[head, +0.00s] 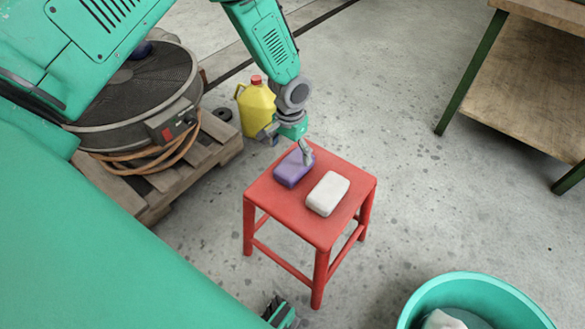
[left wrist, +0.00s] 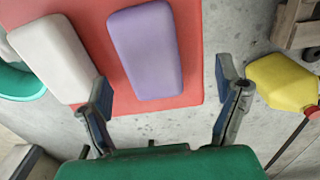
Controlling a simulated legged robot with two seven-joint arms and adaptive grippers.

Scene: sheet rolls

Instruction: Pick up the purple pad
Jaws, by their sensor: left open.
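The purple pad (head: 292,170) lies flat on the red stool (head: 321,234), on the far left part of its seat. In the left wrist view the purple pad (left wrist: 145,50) lies ahead of the fingertips and within the span between them. My left gripper (head: 306,152) is over the far edge of the stool, by the far end of the pad. In the left wrist view its fingers (left wrist: 165,95) are spread wide with nothing between them. I cannot tell whether a finger touches the pad. Part of my right gripper (head: 279,312) shows at the bottom edge, its jaws unclear.
A white pad (head: 328,193) lies beside the purple one. A yellow jug (head: 257,108) stands behind the stool. A pallet (head: 208,147) with a large round fan (head: 140,95) is at the left. A teal tub (head: 470,283) is at the lower right and a wooden table (head: 525,85) at the upper right.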

